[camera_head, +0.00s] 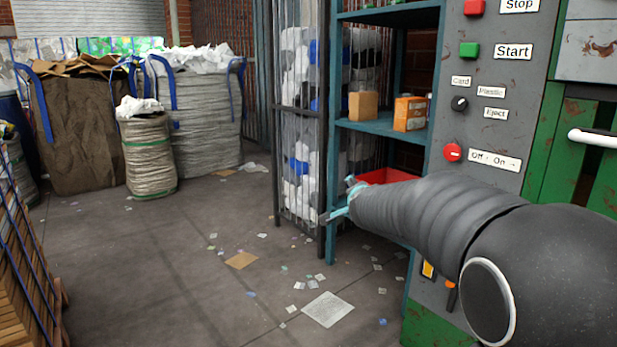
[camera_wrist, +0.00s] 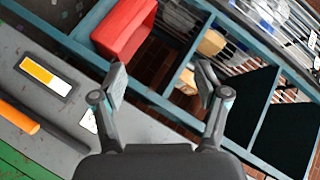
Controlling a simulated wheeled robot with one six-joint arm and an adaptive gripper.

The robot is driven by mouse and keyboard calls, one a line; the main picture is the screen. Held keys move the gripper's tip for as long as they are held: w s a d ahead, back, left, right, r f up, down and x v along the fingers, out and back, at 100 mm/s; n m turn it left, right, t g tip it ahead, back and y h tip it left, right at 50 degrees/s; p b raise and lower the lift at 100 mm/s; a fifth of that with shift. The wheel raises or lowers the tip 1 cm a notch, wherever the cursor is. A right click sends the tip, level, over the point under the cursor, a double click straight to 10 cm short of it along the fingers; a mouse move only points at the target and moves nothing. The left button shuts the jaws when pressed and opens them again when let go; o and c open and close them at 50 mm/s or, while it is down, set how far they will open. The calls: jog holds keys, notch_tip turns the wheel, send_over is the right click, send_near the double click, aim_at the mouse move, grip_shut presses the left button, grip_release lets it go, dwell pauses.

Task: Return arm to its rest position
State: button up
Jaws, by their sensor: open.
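My gripper (camera_wrist: 162,88) is open in the wrist view, with its two fingers apart and nothing between them. It points toward the blue-green shelf frame (camera_wrist: 172,70). In the head view my arm reaches in from the lower right in front of the grey control panel, and only a small part of my gripper (camera_head: 343,203) shows past the arm. It is beside the shelf and left of the panel. The rest of the gripper is hidden behind the arm there.
A red bin (camera_wrist: 125,28) sits on the shelf, also in the head view (camera_head: 388,175). Boxes (camera_head: 363,105) stand on the shelf above. The control panel (camera_head: 480,100) is close to my arm. Large sacks (camera_head: 205,110) stand at the back left. The littered floor (camera_head: 200,280) is mostly open.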

jog(key=s+a+f+n+g+y+p, duration=0.1)
jog(key=s+f+n+g, duration=0.15)
jog(key=s, duration=0.55)
jog(key=s+a+f+n+g+y+p, duration=0.1)
jog(key=s+a+f+n+g+y, duration=0.1)
jog(key=s+n, duration=0.35)
jog(key=s+a+f+n+g+y+p, duration=0.1)
jog(key=s+f+n+g, duration=0.15)
jog(key=s, duration=0.75)
jog(key=s+d+r+n+g+h+p, duration=0.1)
jog(key=s+d+r+p, duration=0.1)
jog(key=s, duration=0.8)
jog(key=s+d+r+n+h+p, duration=0.1)
jog(key=s+d, duration=0.3)
jog(key=s, duration=0.7)
jog(key=shift+d+r+g+h+p, duration=0.4)
jog(key=shift+r+h+p, duration=0.1)
jog(key=shift+r+p, duration=0.35)
